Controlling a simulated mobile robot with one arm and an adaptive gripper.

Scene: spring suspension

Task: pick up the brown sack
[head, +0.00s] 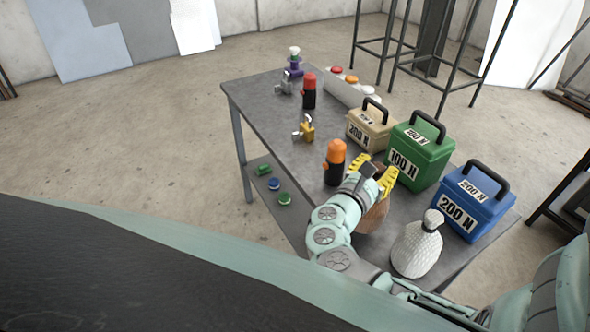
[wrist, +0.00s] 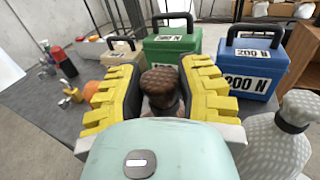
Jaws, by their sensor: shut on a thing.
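The brown sack (head: 373,217) stands on the dark grey table near its front edge, partly hidden behind my arm in the head view. In the wrist view the brown sack (wrist: 163,84) shows its rounded, tied top between my yellow toothed fingers. My gripper (head: 374,177) is shut on the sack's upper part, and it also shows in the wrist view (wrist: 157,90). The lower sack is hidden in the wrist view. I cannot tell whether its base touches the table.
A white sack (head: 416,250) stands close on the right. Green (head: 418,154), blue (head: 473,204) and beige (head: 369,128) weight boxes stand behind. An orange-topped black bottle (head: 335,163) and a yellow clamp-like item (head: 305,129) are left on the table (head: 262,97).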

